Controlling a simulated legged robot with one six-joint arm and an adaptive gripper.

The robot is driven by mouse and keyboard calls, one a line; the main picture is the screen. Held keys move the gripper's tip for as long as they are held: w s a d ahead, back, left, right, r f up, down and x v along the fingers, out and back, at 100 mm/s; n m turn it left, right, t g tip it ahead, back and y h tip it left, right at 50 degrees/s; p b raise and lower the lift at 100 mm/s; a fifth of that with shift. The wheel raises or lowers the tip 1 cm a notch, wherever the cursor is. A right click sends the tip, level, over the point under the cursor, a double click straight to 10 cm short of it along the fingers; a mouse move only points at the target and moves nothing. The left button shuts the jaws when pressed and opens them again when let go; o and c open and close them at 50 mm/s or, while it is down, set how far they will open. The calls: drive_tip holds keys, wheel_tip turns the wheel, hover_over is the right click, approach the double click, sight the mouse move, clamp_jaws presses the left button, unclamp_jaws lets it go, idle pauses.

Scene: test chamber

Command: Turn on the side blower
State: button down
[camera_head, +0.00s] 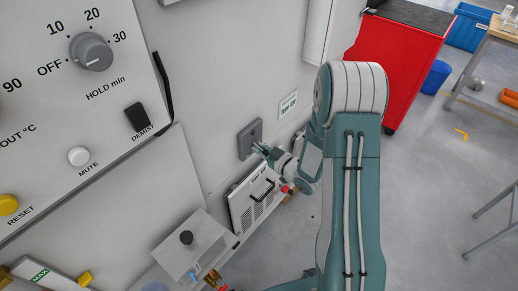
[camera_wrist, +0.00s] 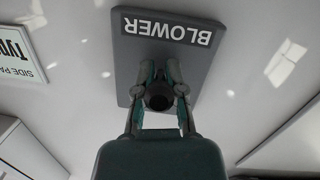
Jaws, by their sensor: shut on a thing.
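The grey blower plate (camera_head: 247,138) is fixed to the pale wall left of my arm. In the wrist view the plate (camera_wrist: 198,62) fills the upper middle, its BLOWER label upside down. A dark round knob (camera_wrist: 158,97) shows between my fingers, in front of the plate. My gripper (camera_head: 260,149) reaches the plate's lower right part in the head view. In the wrist view my gripper (camera_wrist: 159,72) has its two fingers closed in on either side of the knob, shut on it. The knob's pointer or marks cannot be made out.
A control panel (camera_head: 60,120) with knobs and buttons is at the left. A small sign (camera_head: 288,104) is on the wall right of the plate. A white vented box (camera_head: 250,200) with a black handle stands below. A red cabinet (camera_head: 400,50) stands behind; grey floor is open at right.

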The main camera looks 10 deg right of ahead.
drive_tip(key=g+h, duration=0.1)
drive_tip(key=r+g+h, duration=0.1)
drive_tip(key=g, duration=0.1)
drive_tip(key=g+h, duration=0.1)
drive_tip(key=shift+r+g, duration=0.3)
drive_tip(key=shift+r+g+h, duration=0.2)
drive_tip(key=shift+g+h, duration=0.3)
drive_tip(key=shift+g, duration=0.2)
drive_tip(key=shift+w+r+n+g+h, duration=0.1)
drive_tip(key=shift+r+n+g+h, duration=0.2)
drive_tip(key=shift+g, duration=0.2)
drive_tip(key=c, duration=0.7)
unclamp_jaws()
drive_tip(key=shift+a+f, duration=0.1)
drive_tip(key=v, duration=1.2)
